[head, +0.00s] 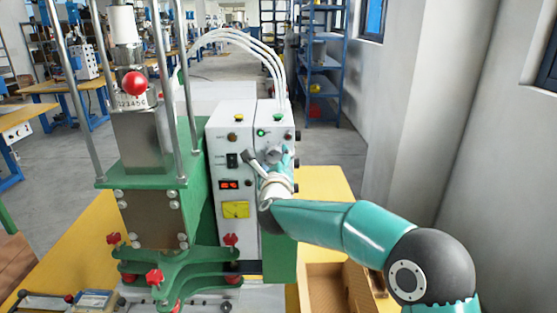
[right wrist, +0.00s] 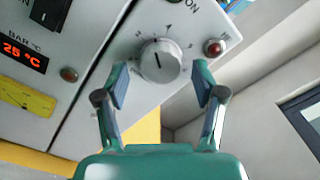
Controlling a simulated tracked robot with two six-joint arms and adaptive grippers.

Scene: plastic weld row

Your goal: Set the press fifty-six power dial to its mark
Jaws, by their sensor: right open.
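The power dial (right wrist: 161,60) is a round light-grey knob on the white control box of the green press (head: 160,215). Its dark pointer line points up and slightly left in the right wrist view, with small printed marks around it. In the head view the dial (head: 274,153) is partly hidden by my gripper. My right gripper (right wrist: 160,68) is open, with one fingertip on each side of the dial; gaps show between the fingers and the knob. It also shows in the head view (head: 272,160), in front of the box. My left gripper is not in view.
The control box (head: 231,140) carries a red lamp (right wrist: 214,47), a black switch, a red digital display (right wrist: 24,52) and a yellow label. A cardboard box (head: 325,290) stands on the yellow table at lower right. A wall stands to the right.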

